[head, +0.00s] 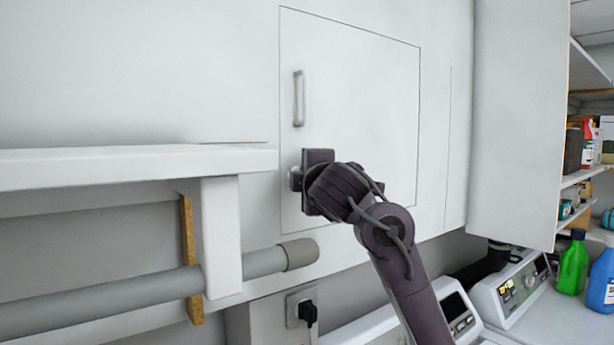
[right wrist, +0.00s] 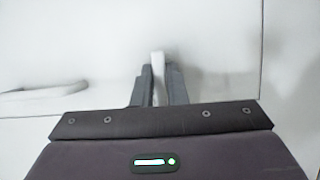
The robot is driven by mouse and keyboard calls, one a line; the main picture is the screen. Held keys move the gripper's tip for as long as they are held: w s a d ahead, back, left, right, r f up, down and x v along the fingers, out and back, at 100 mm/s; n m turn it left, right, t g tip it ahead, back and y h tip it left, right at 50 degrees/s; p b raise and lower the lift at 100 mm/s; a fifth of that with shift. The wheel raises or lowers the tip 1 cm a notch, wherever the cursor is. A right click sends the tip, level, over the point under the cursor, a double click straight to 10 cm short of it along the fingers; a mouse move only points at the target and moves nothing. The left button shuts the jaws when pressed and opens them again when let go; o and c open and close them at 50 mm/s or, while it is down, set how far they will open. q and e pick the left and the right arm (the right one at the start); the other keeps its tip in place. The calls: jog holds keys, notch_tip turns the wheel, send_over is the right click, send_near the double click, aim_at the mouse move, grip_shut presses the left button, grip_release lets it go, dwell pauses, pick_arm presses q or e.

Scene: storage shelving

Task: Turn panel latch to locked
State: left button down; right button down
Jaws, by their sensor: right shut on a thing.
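The white panel (head: 360,100) is a square door outlined in the pale wall, with a light vertical handle (head: 299,98) on its left side. The latch (head: 295,178) is a small light knob below the handle at the panel's left edge, mostly hidden behind my right gripper (head: 316,182) in the head view. In the right wrist view, my right gripper's fingers (right wrist: 158,82) are shut on the latch (right wrist: 158,62), whose pale tip sticks up between them. The panel handle (right wrist: 42,92) shows at the left there. My left gripper is not in view.
A white shelf (head: 130,165) with a grey rail (head: 160,283) below it juts out at the left. A black plug (head: 307,312) sits in an outlet under the panel. At right are a cabinet door (head: 515,120), white machines (head: 510,290) and bottles (head: 574,262).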

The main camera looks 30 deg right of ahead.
jog(key=c, duration=1.5)
grip_release()
jog(key=shift+o, duration=0.2)
jog(key=b+v, duration=0.2)
jog(key=v, duration=0.5)
jog(key=shift+s+b, duration=0.35)
jog(key=shift+b, duration=0.05)
